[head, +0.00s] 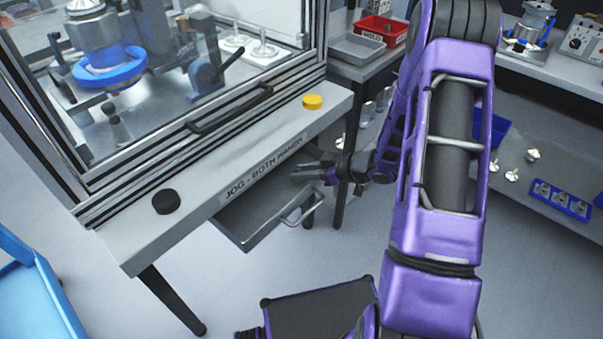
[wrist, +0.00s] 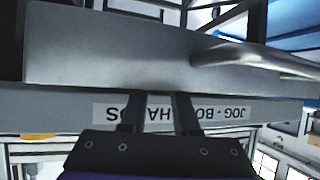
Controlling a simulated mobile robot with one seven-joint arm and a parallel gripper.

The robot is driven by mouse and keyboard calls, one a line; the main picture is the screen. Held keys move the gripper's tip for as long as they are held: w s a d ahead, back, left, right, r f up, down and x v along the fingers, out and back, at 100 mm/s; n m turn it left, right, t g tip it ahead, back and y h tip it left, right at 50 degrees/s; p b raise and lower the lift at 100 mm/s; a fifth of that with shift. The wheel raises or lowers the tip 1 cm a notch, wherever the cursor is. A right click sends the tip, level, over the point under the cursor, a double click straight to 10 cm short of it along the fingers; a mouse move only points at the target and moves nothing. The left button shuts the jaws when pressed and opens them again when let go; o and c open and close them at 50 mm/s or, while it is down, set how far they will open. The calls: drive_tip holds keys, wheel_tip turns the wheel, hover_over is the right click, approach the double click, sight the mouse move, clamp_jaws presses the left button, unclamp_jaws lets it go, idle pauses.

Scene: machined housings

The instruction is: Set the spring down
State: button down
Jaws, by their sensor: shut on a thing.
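My gripper (head: 318,172) is low at the right end of the press bench, by the open drawer (head: 250,222). In the wrist view the two fingers (wrist: 160,112) are a little apart, with the bench label showing between them. The fingertips end at the edge of the grey drawer front (wrist: 100,50) and seem hidden behind it. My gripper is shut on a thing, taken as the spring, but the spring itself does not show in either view.
The drawer's bar handle (head: 301,211) sticks out at its front. The bench top (head: 235,135) carries a black button (head: 166,202) and a yellow button (head: 313,102). A red bin (head: 381,30) and a grey tray (head: 358,47) stand behind. Open floor lies in front.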

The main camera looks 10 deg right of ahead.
drive_tip(key=shift+f, duration=0.2)
drive_tip(key=c, duration=0.7)
unclamp_jaws()
drive_tip(key=shift+o, duration=0.2)
drive_tip(key=shift+r, duration=0.3)
drive_tip(key=p+v, duration=0.2)
drive_tip(key=v, duration=1)
drive_tip(key=shift+f, duration=0.2)
